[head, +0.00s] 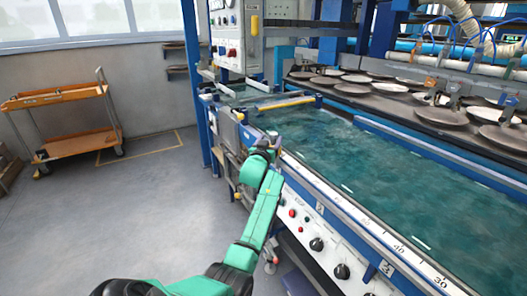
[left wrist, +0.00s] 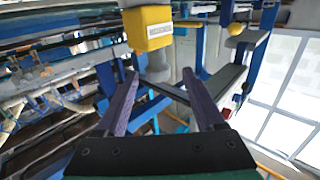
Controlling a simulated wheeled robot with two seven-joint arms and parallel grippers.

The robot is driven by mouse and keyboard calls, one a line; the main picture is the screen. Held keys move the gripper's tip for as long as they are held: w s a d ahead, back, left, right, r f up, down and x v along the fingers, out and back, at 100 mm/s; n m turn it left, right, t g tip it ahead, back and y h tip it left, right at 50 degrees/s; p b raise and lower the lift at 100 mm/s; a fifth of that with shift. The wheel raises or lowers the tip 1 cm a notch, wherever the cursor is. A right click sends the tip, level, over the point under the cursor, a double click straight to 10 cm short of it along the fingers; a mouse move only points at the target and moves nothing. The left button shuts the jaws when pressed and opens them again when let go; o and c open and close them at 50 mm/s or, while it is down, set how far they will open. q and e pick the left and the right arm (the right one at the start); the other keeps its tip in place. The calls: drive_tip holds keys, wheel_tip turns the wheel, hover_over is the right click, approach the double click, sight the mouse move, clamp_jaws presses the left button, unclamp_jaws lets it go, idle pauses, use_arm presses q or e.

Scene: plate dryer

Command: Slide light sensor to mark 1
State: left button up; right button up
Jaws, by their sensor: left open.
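My left gripper (head: 273,139) is at the left end of the machine's front edge, beside the blue-green bed. In the left wrist view its two purple-grey fingers (left wrist: 165,98) are wide apart with nothing between them. A yellow box with a pale label (left wrist: 148,28) is ahead of the fingers, slightly left of their middle; it may be the light sensor, but I cannot be sure. The scale strip (head: 400,250) along the machine's front edge shows marks 40 and 30 at lower right. I cannot make out mark 1. My right gripper is not in view.
The front panel (head: 315,242) carries knobs and buttons below the bed (head: 365,165). A yellow bar (head: 285,104) crosses the bed's far end. A control cabinet (head: 232,35) stands behind. An orange cart (head: 75,120) is at left; the floor between is clear.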

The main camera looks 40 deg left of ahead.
use_arm(q)
drive_tip(key=v, duration=1)
drive_tip(key=shift+s, duration=0.2)
drive_tip(key=shift+w+d+f, duration=0.1)
drive_tip(key=shift+f, duration=0.05)
